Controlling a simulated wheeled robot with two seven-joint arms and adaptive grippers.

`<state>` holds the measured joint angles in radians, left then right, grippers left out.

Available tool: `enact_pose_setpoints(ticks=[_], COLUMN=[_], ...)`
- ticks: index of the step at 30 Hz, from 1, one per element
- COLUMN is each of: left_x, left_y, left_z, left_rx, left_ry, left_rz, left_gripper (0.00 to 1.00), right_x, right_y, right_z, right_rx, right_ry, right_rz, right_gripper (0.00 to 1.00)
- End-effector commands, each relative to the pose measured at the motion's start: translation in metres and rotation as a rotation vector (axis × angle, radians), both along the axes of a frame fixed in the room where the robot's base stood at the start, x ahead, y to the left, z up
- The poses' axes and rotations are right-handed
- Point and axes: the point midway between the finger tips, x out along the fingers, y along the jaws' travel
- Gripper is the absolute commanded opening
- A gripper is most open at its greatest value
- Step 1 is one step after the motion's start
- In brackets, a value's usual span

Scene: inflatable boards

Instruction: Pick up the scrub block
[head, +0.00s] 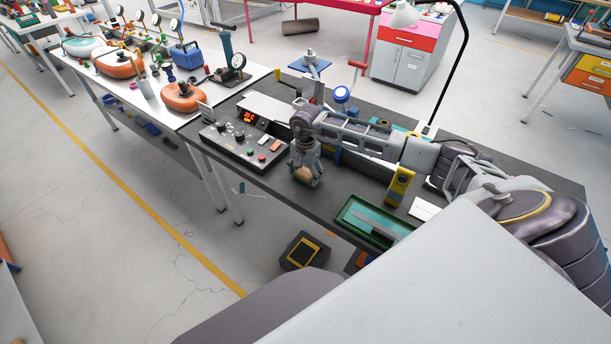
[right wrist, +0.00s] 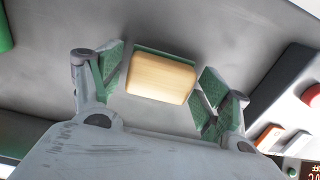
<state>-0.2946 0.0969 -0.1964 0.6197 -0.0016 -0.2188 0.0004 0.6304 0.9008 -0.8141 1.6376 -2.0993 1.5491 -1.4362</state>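The scrub block (right wrist: 160,78) is a pale wooden block with a green layer along its far edge, seen in the right wrist view. It also shows in the head view (head: 303,174), on the dark bench top (head: 327,196), partly hidden by my right gripper (head: 306,178). In the right wrist view my right gripper (right wrist: 160,80) has its green-padded fingers apart, one on each side of the block. Narrow gaps seem to show between the pads and the block. My left gripper is not in view.
A grey control box (head: 243,140) with knobs, buttons and a red display stands just left of the gripper. A green tray (head: 345,215) lies to the right near the front edge. A yellow device (head: 399,186) stands behind it.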

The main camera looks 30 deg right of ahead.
Motion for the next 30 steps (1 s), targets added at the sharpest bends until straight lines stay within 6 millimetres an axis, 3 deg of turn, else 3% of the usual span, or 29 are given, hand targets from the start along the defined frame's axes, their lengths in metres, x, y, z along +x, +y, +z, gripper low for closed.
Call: enact_pose_setpoints(ticks=[1,8,20,30], left_x=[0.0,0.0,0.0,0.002], left_y=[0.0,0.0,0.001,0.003], left_z=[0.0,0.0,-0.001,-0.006], left_rx=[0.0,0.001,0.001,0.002], left_ry=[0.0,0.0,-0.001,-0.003], left_rz=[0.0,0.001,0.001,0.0], left_gripper=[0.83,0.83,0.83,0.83], right_x=[0.0,0.0,0.001,0.001], right_y=[0.0,0.0,0.0,-0.001], right_z=[0.0,0.0,0.005,0.044], right_rx=[0.0,0.0,0.001,-0.002], right_ry=[0.0,0.0,-0.002,-0.004], right_rz=[0.0,0.0,0.0,0.0], right_gripper=[0.64,0.35,0.34,0.34])
